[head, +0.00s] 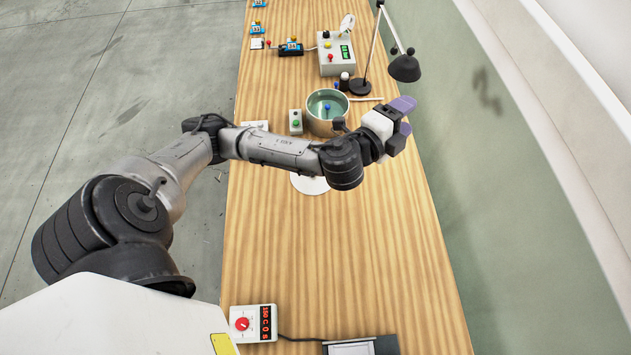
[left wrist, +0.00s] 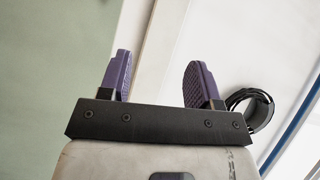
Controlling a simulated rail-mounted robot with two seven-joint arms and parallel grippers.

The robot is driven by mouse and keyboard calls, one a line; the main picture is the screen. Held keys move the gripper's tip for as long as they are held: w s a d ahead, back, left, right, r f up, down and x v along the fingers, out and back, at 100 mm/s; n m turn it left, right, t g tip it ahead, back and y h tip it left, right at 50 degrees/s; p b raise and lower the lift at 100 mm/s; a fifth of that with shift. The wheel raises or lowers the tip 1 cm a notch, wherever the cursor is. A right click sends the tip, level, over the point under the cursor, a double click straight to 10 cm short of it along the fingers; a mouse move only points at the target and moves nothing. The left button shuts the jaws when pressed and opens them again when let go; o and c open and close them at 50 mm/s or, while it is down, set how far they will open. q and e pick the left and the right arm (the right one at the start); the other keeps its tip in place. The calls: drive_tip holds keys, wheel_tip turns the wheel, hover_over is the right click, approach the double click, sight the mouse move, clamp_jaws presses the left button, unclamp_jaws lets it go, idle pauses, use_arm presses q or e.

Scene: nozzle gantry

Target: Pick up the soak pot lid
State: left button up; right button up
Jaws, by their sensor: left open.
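The soak pot (head: 313,123) stands on the wooden table beyond my left forearm. Its round top looks teal and glassy, with a blue knob-like spot (head: 327,106) near the middle; I take this for the lid, but cannot tell it surely from the pot's inside. My left gripper (head: 408,116) is to the right of the pot, near the table's right edge, apart from it. My right gripper is not in view.
A black desk lamp (head: 404,68) stands behind the pot. A control box (head: 336,54) is at the back; a small button box (head: 295,122) is left of the pot. A white disc (head: 310,184) lies partly under my arm. The table's front middle (head: 330,255) is clear.

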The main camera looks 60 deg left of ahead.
use_arm(q)
drive_tip(key=w+r+m+t+h+b, duration=0.15)
drive_tip(key=m+t+h, duration=0.4)
drive_tip(key=m, duration=0.75)
drive_tip(key=n+g+y+b, duration=0.3)
drive_tip(key=n+g, duration=1.9)
drive_tip(key=n, duration=1.3)
hover_over(316, 185)
drive_tip(key=a, duration=0.3)
wheel_tip(316, 185, down, 29)
drive_tip(key=f, duration=0.7)
drive_tip(key=shift+w+a+f, duration=0.15)
drive_tip(key=shift+w+a, duration=0.2)
drive_tip(key=shift+w, duration=0.05)
drive_tip(key=shift+w+a+f+p, duration=0.1)
drive_tip(key=shift+a+f, duration=0.05)
drive_tip(key=shift+f, duration=0.8)
drive_tip(key=shift+w+a+f+p, duration=0.1)
drive_tip(key=shift+f, duration=0.85)
drive_tip(key=shift+w+a+f+p, duration=0.1)
drive_tip(key=shift+a+f, duration=0.05)
drive_tip(key=shift+f, duration=0.8)
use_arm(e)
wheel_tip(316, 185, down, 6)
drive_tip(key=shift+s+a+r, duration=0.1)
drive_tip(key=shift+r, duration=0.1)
